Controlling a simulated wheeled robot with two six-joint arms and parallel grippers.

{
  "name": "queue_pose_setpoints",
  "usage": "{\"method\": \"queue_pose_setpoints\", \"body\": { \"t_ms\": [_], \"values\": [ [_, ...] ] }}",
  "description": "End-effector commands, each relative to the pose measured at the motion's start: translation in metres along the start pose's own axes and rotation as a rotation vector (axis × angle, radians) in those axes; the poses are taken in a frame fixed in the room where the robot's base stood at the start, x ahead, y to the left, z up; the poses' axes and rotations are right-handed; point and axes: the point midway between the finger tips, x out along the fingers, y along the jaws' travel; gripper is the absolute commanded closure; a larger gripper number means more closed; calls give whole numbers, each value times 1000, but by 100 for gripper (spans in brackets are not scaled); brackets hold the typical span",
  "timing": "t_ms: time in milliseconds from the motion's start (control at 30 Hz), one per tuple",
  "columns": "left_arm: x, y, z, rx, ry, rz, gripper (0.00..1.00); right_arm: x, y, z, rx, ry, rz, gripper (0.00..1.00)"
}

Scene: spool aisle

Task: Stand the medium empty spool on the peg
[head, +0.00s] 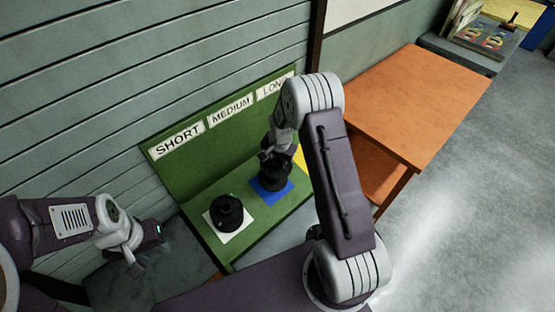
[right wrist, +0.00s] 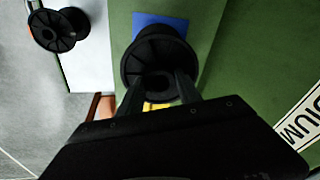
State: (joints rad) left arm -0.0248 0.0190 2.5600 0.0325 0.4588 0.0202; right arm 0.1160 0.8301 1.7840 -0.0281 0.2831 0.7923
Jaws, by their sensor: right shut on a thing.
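A black flanged spool (head: 273,174) is at the blue square (head: 272,195) below the MEDIUM label (head: 231,110) on the green stand (head: 180,179). My right gripper (head: 268,154) is at its top, shut on it. In the right wrist view the fingers (right wrist: 166,88) close on this spool (right wrist: 157,52), with the blue square (right wrist: 160,20) beyond it. Whether the spool touches the square is hard to tell. No peg shows at the blue square; the spool covers its middle. My left gripper (head: 142,250) is away at the lower left, its fingers unclear.
Another black spool (head: 227,212) stands on the white square (head: 229,235) below the SHORT label (head: 177,142). A yellow square (head: 300,158) lies below the LONG label (head: 272,87), partly hidden by my right arm. An orange table (head: 405,105) stands to the right, with open floor beyond.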

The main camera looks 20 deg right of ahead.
Motion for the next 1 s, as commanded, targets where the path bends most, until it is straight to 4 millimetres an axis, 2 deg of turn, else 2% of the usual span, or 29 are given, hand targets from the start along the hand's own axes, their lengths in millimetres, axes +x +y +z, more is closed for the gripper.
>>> {"method": "queue_pose_setpoints", "body": {
  "t_ms": [1000],
  "values": [
    [22,0,2,0,0,0,64,26,0,3,0,1,-1,100]
  ]
}}
